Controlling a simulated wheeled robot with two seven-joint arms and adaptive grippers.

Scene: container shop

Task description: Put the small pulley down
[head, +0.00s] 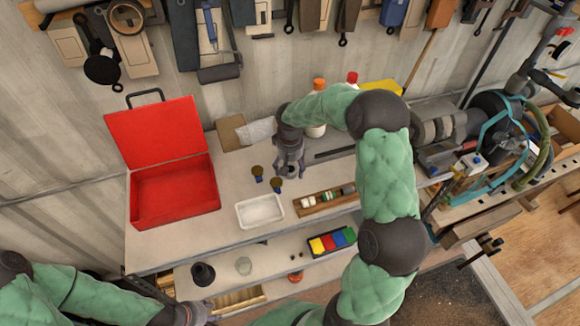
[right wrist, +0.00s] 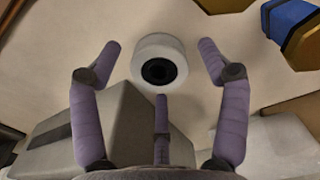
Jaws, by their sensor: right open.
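The small pulley (right wrist: 160,62) is a pale ring with a dark centre, seen in the right wrist view. It appears to lie flat on the light bench top (head: 180,232). My right gripper (right wrist: 160,48) is open, with its three purple fingers spread around the pulley and gaps between them and it. In the head view my right gripper (head: 290,168) points down over the back middle of the bench, and largely hides the pulley there. My left gripper (head: 203,312) is low at the bottom edge, away from the bench top; its fingers are not clear.
Two blue pieces with brown tops (head: 257,172) stand close by. A white tray (head: 282,207) and a wooden rack (head: 300,211) lie in front. An open red toolbox (head: 175,195) is at left. A cardboard box (head: 230,132) and bottles (head: 318,130) stand behind.

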